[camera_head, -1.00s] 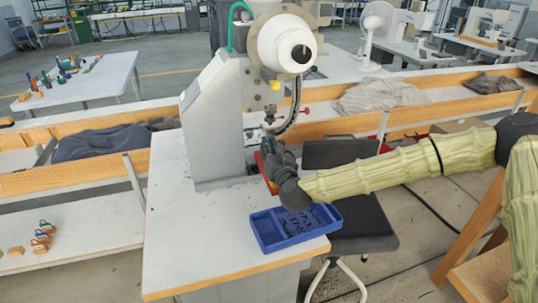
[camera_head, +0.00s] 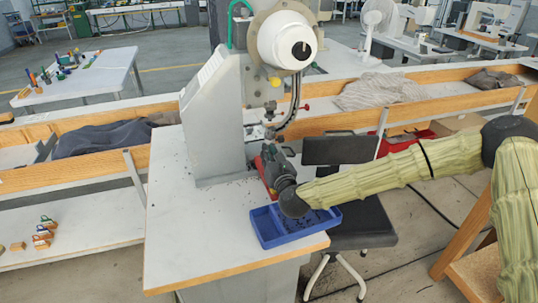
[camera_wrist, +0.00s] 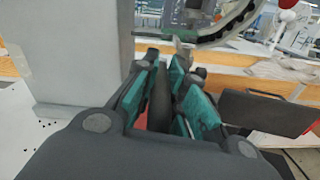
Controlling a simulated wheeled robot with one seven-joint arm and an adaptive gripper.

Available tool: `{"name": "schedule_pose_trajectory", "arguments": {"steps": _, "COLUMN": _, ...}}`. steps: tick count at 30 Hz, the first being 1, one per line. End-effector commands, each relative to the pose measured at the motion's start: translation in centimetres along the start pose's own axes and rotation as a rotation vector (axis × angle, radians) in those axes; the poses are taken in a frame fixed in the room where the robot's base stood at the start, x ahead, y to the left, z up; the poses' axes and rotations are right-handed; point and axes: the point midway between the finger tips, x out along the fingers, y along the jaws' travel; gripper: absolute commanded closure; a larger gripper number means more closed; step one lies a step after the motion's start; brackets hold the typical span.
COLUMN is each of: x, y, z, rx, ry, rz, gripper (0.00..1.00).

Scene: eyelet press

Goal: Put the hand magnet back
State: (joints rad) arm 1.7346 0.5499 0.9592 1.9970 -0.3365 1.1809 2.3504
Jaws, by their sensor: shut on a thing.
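My gripper (camera_head: 270,162) is at the right side of the eyelet press, low over the white table. In the wrist view its teal-padded fingers (camera_wrist: 163,88) are shut on a dark upright bar (camera_wrist: 160,100), which I take to be the hand magnet. In the head view the gripper mostly hides it. A red piece (camera_head: 266,184) shows just left of the gripper. Some red also shows below the fingers in the wrist view (camera_wrist: 142,122). I cannot tell whether it is part of the magnet or a separate support.
The grey eyelet press (camera_head: 215,125) stands close to the gripper's left. A blue tray (camera_head: 268,232) with dark bits lies at the table's front right edge. Dark specks are scattered on the white table (camera_head: 190,235). A dark chair (camera_head: 362,222) stands to the right.

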Motion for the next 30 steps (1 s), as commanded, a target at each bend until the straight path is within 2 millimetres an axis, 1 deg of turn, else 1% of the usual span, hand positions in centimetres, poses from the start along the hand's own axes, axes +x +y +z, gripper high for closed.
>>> {"name": "schedule_pose_trajectory", "arguments": {"steps": 16, "x": 0.03, "y": -0.09, "z": -0.46, "rx": 0.001, "ry": -0.002, "rz": 0.000, "gripper": 1.00}}
{"name": "schedule_pose_trajectory", "arguments": {"steps": 17, "x": 0.00, "y": -0.13, "z": -0.63, "rx": 0.000, "ry": 0.000, "rz": 0.000, "gripper": 0.86}}
{"name": "schedule_pose_trajectory", "arguments": {"steps": 18, "x": 0.00, "y": -0.13, "z": -0.63, "rx": 0.000, "ry": 0.000, "rz": 0.000, "gripper": 0.79}}
{"name": "schedule_pose_trajectory", "arguments": {"steps": 20, "x": 0.00, "y": -0.13, "z": -0.61, "rx": 0.000, "ry": 0.000, "rz": 0.000, "gripper": 0.68}}
{"name": "schedule_pose_trajectory", "arguments": {"steps": 26, "x": 0.02, "y": -0.05, "z": -0.32, "rx": 0.000, "ry": -0.001, "rz": 0.000, "gripper": 0.67}}
{"name": "schedule_pose_trajectory", "arguments": {"steps": 30, "x": 0.03, "y": 0.08, "z": 0.29, "rx": 0.000, "ry": -0.002, "rz": 0.001, "gripper": 0.66}}
